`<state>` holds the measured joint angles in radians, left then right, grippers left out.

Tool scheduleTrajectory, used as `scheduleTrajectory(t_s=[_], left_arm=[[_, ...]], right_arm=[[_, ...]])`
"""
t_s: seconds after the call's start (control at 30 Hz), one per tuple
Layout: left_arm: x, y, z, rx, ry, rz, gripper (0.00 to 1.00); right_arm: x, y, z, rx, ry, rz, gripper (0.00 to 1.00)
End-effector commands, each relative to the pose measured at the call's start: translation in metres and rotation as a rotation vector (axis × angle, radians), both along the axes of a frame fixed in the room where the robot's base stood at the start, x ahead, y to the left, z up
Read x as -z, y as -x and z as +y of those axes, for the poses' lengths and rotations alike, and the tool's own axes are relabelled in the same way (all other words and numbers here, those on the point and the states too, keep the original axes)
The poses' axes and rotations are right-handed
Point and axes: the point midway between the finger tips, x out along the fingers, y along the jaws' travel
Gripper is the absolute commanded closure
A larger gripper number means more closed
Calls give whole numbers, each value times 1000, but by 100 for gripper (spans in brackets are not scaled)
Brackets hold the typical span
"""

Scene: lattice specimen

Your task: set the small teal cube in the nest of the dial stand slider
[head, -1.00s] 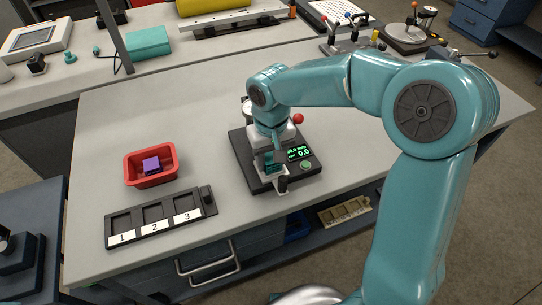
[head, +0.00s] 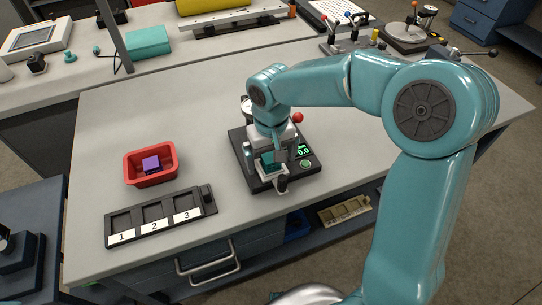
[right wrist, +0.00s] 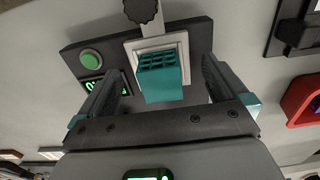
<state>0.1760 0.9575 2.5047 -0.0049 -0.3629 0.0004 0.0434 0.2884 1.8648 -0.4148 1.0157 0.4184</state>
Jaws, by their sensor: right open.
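The small teal cube (right wrist: 164,80), with a lattice face, stands within the pale square nest (right wrist: 183,41) of the dial stand slider. I cannot tell whether it sits fully flat there. It also shows in the head view (head: 268,164), partly hidden by my right gripper. My right gripper (right wrist: 163,66) is open, one finger on each side of the cube, with gaps between cube and fingers. In the head view the gripper (head: 277,153) is over the front of the dial stand (head: 309,170). My left gripper is not in view.
A red bin (head: 138,180) holding a purple cube (head: 151,163) stands left of the dial stand. A dark tray (head: 160,225) with slots numbered 1 to 3 lies in front of it. A red-knobbed lever (head: 298,118) rises behind my gripper. The table's middle is mostly clear.

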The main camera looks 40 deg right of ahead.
Motion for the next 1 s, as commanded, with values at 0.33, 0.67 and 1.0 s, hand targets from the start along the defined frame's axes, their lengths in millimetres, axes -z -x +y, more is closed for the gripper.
scheduleTrajectory(t_s=[0.33,0.67,1.0], left_arm=[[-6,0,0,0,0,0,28],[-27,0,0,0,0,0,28],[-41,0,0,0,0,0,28]], right_arm=[[-7,0,0,0,0,-2,0],[-33,0,0,0,0,-2,0],[-52,0,0,0,0,-1,0]])
